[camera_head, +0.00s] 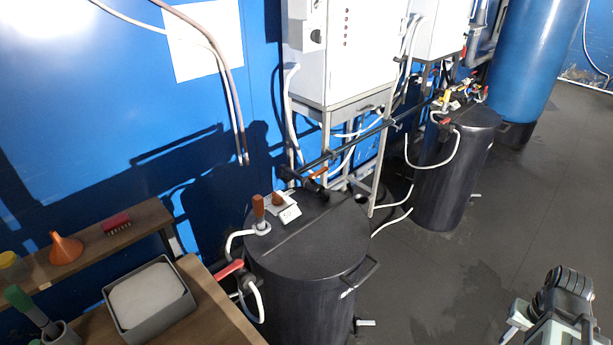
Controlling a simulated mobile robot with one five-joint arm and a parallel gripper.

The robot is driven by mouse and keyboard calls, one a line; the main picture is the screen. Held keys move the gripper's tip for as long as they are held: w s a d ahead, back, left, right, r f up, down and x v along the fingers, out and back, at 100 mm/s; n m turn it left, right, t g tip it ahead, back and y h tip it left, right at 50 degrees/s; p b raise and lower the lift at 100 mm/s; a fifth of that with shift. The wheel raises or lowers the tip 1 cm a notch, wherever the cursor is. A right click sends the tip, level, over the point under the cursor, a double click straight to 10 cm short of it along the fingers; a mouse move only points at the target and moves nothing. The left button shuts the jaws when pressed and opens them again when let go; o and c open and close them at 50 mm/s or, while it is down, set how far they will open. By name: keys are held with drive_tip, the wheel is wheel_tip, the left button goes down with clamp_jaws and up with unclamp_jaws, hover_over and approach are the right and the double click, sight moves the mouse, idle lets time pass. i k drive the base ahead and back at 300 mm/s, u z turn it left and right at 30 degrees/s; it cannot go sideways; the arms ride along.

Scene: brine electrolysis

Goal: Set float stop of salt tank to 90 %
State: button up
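Two black lidded tanks stand on the floor; I cannot read a label saying which is the salt tank. The near tank (305,285) is at bottom centre, with its lid (320,240) shut. On its lid are an upright orange-brown grip (258,207), a smaller brown knob (278,197) and a small white tag (289,214). Any float-stop scale is too small to read. The far tank (450,180) has small coloured fittings on top. Part of my arm (565,292) shows at bottom right, well apart from the tanks; its fingers cannot be made out.
A wooden bench (90,257) at left holds an orange funnel (66,248), a red brush (116,222) and a grey bin of white material (112,310). White cabinets (350,50) stand on a metal frame behind. A blue vessel (535,60) is at back right. The right floor is clear.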

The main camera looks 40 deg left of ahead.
sight(277, 201)
drive_tip(key=u, duration=0.55)
drive_tip(key=i, duration=1.35)
drive_tip(key=u, duration=1)
drive_tip(key=i, duration=0.25)
drive_tip(key=u, duration=0.35)
drive_tip(key=k, duration=0.8)
drive_tip(key=u, duration=0.15)
drive_tip(key=i, duration=0.9)
drive_tip(key=z, duration=0.1)
